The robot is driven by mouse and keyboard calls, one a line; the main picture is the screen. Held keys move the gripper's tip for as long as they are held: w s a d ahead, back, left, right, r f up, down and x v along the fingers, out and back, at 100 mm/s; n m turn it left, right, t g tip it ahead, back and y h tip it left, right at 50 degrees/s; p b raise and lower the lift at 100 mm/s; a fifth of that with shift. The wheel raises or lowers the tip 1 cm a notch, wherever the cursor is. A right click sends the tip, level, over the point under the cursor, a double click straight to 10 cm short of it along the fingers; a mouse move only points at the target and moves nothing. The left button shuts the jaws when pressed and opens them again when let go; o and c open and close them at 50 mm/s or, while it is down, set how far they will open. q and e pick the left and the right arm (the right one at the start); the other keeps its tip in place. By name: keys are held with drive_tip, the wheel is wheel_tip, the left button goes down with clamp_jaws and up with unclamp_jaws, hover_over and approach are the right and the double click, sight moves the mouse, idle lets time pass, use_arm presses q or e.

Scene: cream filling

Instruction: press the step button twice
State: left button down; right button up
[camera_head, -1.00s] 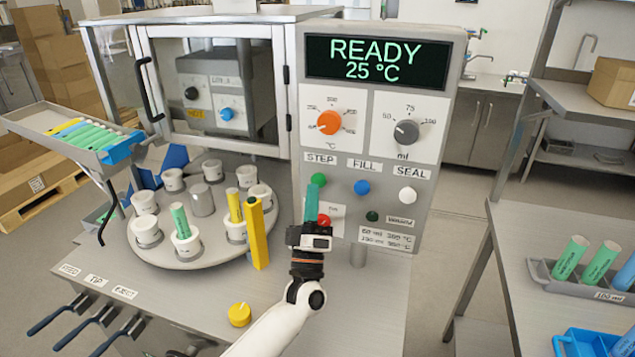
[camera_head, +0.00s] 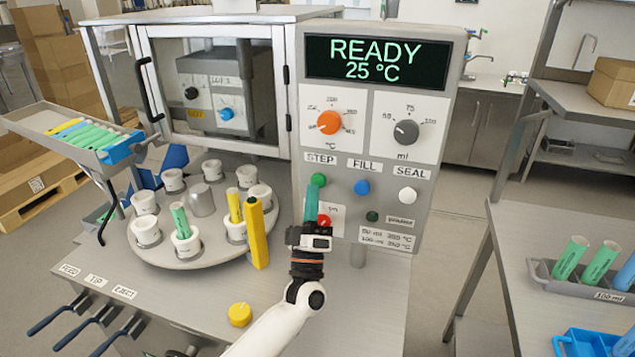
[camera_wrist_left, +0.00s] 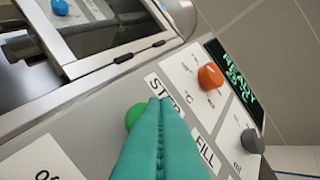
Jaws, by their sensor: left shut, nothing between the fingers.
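The green STEP button (camera_head: 319,179) sits on the grey control panel (camera_head: 436,170) under the STEP label (camera_head: 320,158). It also shows in the left wrist view (camera_wrist_left: 133,114), partly covered by my fingers. My left gripper (camera_head: 312,188) has teal fingers and is shut with nothing between them. Its fingertips are just below the button in the head view and beside it in the left wrist view (camera_wrist_left: 160,103). I cannot tell whether they touch it. The display (camera_head: 377,62) reads READY, 25 °C. My right gripper is not in view.
The blue FILL button (camera_head: 362,187) and white SEAL button (camera_head: 407,196) are to the right. A red button (camera_head: 323,221) lies behind my fingers. A turntable (camera_head: 190,262) with cups and tubes and a yellow post (camera_head: 256,233) stand to the left.

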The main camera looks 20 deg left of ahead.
use_arm(q)
drive_tip(key=shift+w+b, duration=0.4)
drive_tip(key=shift+w, duration=0.05)
drive_tip(key=shift+w+b, duration=0.5)
idle(0.9)
drive_tip(key=shift+s, duration=0.1)
drive_tip(key=shift+s+p, duration=0.55)
drive_tip(key=shift+s, duration=0.3)
drive_tip(key=s+p, duration=0.2)
drive_tip(key=s, duration=0.3)
drive_tip(key=shift+a, duration=0.1)
